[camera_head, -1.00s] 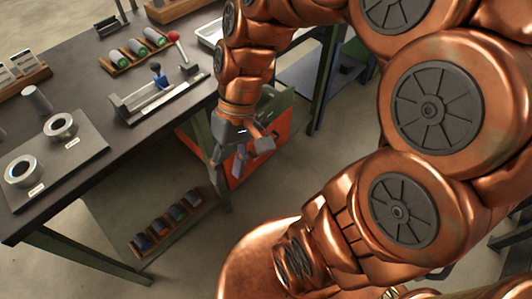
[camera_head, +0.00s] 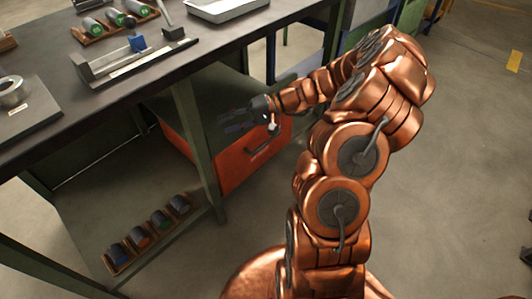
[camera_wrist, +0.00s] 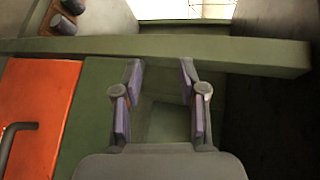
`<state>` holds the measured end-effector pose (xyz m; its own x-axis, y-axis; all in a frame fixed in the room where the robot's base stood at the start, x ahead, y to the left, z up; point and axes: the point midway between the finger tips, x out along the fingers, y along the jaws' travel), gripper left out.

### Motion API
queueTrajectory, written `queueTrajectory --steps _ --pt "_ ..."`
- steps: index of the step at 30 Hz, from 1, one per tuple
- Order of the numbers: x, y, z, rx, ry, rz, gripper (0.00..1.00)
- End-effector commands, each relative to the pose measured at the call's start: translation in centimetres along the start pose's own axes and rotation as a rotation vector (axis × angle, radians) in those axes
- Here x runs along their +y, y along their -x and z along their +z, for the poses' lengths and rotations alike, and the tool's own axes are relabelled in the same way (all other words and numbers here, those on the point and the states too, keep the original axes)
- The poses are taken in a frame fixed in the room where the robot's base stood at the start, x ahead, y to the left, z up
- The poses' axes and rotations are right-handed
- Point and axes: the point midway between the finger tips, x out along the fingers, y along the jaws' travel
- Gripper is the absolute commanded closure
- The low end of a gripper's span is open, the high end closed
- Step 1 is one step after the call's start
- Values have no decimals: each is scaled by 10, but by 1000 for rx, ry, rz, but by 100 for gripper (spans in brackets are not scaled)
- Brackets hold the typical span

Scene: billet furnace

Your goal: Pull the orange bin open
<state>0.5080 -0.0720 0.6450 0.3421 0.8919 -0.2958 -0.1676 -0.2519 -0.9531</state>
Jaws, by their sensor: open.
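The orange bin (camera_head: 240,166) hangs under the workbench, with a dark bar handle (camera_head: 262,150) on its front. In the wrist view the orange front (camera_wrist: 45,100) is at the left, with the dark handle (camera_wrist: 18,135) at the left edge. My gripper (camera_head: 234,122) is in front of the upper part of the bin in the head view, close to the table leg. In the wrist view my gripper (camera_wrist: 160,85) is open and empty. Its fingers face a green frame bar, to the right of the handle. I cannot tell whether the bin is fully closed.
The workbench (camera_head: 60,80) holds a slotted fixture (camera_head: 135,60), a rack of cylinders (camera_head: 115,20) and a white tray (camera_head: 225,8). A green leg (camera_head: 198,140) stands close beside the bin. A lower shelf carries a rack of cylinders (camera_head: 150,235).

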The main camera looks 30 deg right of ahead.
Motion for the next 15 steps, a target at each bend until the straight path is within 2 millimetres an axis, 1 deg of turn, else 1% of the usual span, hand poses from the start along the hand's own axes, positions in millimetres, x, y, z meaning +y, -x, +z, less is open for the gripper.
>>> queueTrajectory --steps 1,2,3,5,6,8,9,12,15 --pt "37 7 -16 56 -21 -29 59" --pt "51 13 -25 87 -29 -44 59" --pt "71 21 -35 129 -41 -63 59" --pt "101 33 -49 194 -56 -90 59" --pt "123 42 -58 237 -70 -105 59" --pt "153 56 -68 301 -85 -122 59" --pt "173 66 -74 342 -95 -131 59" --pt "216 86 -84 430 -117 -145 59" --pt "248 101 -88 494 -136 -153 59"
